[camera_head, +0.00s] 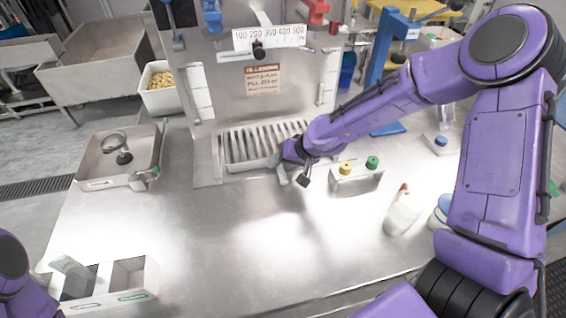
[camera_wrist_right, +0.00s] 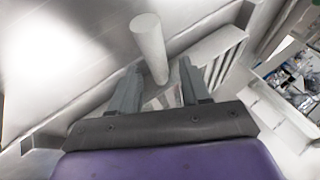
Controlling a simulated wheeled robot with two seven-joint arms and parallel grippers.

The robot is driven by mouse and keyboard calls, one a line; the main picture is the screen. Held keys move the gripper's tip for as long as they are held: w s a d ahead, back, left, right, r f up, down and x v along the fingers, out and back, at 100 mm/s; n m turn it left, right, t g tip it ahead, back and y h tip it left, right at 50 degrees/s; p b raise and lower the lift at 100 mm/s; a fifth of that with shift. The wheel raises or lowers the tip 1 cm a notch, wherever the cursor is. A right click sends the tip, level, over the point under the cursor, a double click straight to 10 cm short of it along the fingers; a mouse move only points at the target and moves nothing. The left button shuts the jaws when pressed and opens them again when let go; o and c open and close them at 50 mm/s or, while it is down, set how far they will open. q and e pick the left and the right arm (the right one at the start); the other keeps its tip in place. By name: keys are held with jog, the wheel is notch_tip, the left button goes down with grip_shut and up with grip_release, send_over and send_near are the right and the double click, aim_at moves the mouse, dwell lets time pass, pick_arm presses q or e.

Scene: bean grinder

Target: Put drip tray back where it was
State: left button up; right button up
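The drip tray (camera_head: 235,150), a metal tray with dark slats, sits in the recess at the foot of the upright metal panel. Its slats also show in the right wrist view (camera_wrist_right: 222,62). My right gripper (camera_head: 287,178) is at the tray's front right corner. In the right wrist view the fingers of my right gripper (camera_wrist_right: 158,85) stand apart. A pale round bar (camera_wrist_right: 150,45), perhaps the tray's handle, shows between them with gaps on both sides.
A metal box with yellow and green knobs (camera_head: 355,180) stands just right of my right gripper. A white bottle (camera_head: 402,212) is further right. A shallow tray (camera_head: 95,170) lies left, a divided bin (camera_head: 140,292) front left. The middle counter is clear.

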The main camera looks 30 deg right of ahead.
jog(key=shift+s+d+r, duration=0.1)
jog(key=shift+r, duration=0.4)
jog(key=p+v, duration=0.4)
jog(key=v, duration=0.7)
jog(key=shift+s, duration=0.2)
